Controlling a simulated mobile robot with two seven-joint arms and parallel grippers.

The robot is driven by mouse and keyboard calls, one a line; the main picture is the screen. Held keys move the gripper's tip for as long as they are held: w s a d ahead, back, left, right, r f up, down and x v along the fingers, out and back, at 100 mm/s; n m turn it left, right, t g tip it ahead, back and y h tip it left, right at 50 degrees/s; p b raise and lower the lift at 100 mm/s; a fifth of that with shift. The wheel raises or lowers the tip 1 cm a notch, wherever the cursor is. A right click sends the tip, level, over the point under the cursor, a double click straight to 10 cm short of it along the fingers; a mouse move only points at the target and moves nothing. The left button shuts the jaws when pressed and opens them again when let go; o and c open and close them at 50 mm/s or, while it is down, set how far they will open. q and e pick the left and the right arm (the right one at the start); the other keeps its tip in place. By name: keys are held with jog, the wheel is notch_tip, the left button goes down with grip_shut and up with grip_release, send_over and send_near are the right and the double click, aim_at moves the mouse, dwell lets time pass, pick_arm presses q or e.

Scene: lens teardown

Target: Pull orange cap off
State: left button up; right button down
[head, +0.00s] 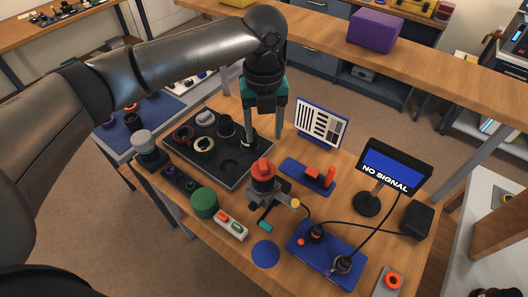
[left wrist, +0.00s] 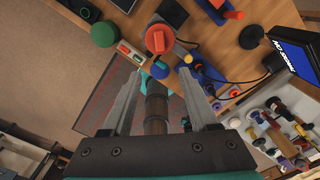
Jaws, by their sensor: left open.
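The orange cap (head: 263,169) sits on top of a grey clamp-like holder (head: 266,192) near the middle of the table. Its round orange top also shows in the left wrist view (left wrist: 159,39), beyond the fingertips. My left gripper (head: 264,139) points down with its two fingers spread. It is open and empty, over the right edge of the dark tray, behind the cap in the head view, and apart from it. My right gripper does not show in either view.
The dark parts tray (head: 230,170) holds rings and lens parts. A green cylinder (head: 205,203), a blue stand with an orange part (head: 308,177), a test chart (head: 320,122), a monitor (head: 393,168) and a blue board with cables (head: 325,258) stand around the holder.

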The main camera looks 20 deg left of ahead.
aim_at(264, 168)
pick_arm(q)
notch_tip(264, 168, down, 13)
jog(key=shift+r, duration=0.2)
dwell(0.3)
grip_shut()
dwell(0.4)
jog(key=c, duration=0.7)
grip_release()
grip_shut()
jog(key=shift+r+p, duration=0.9)
jog(key=shift+p, duration=0.1)
